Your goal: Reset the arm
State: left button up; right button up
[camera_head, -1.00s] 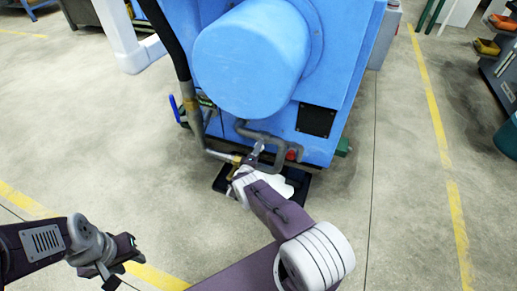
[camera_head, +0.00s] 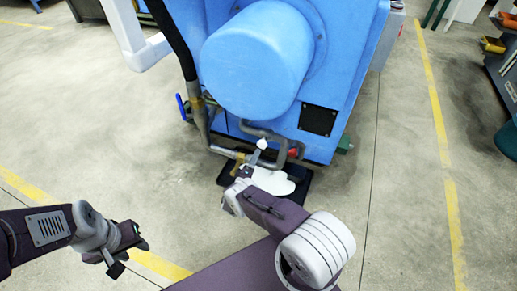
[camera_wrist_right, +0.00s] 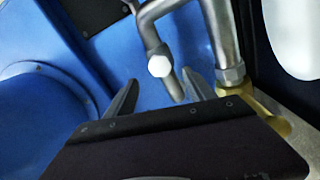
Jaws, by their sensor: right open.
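My right arm reaches forward to the low pipes on the front of the blue machine (camera_head: 258,62). My right gripper (camera_head: 252,160) is close to the grey pipes (camera_head: 272,133) in the head view, partly hidden by its own wrist. In the right wrist view its two fingers stand apart and open (camera_wrist_right: 160,88). A grey pipe with a pale hexagonal end (camera_wrist_right: 160,66) shows between and beyond them; nothing is visibly held. My left gripper (camera_head: 124,254) hangs over bare floor at the lower left; its jaw opening is not clear.
A thick black hose and metal pipe (camera_head: 200,120) run down the machine's left side. In the wrist view a brass fitting (camera_wrist_right: 262,108) is close on the right.

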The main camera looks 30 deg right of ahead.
jog(key=shift+s+a, duration=0.2)
jog(key=shift+a, duration=0.05)
jog(key=shift+d, duration=0.1)
